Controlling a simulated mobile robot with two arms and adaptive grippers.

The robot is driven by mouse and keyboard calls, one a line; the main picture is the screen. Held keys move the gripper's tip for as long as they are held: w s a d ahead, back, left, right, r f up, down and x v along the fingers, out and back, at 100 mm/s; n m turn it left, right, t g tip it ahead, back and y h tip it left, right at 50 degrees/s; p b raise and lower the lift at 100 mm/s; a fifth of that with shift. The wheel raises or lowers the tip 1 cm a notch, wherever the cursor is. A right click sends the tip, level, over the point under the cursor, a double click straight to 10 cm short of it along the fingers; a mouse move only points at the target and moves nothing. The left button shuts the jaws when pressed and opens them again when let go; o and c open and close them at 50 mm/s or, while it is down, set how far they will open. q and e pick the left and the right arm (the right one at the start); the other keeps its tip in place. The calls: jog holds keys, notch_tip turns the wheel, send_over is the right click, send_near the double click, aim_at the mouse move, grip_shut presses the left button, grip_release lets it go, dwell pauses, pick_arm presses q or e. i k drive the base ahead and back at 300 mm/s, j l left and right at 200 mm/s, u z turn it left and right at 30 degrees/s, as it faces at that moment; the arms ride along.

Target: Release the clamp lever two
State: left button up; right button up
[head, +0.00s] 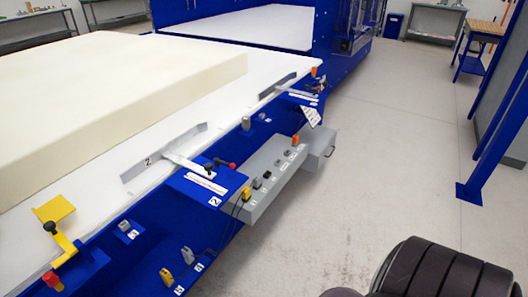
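Clamp two is a grey T-shaped clamp bar (165,153) marked "2", lying over the edge of the white table bed. Its arm runs to a blue bracket (205,187) that also has a "2" label. I cannot tell whether the clamp is locked. No gripper shows in the head view. A dark, rounded part at the bottom right is probably mine.
A large cream foam block (90,100) lies on the white bed (185,110). A grey control box (265,185) juts out beside bracket two. A second clamp bar (278,85) is farther back, and a yellow clamp (62,235) is nearer. The floor (390,150) to the right is clear.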

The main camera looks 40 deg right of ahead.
aim_at(217, 162)
jog(key=z, duration=1.05)
jog(key=i+z, duration=0.25)
jog(key=i, duration=0.2)
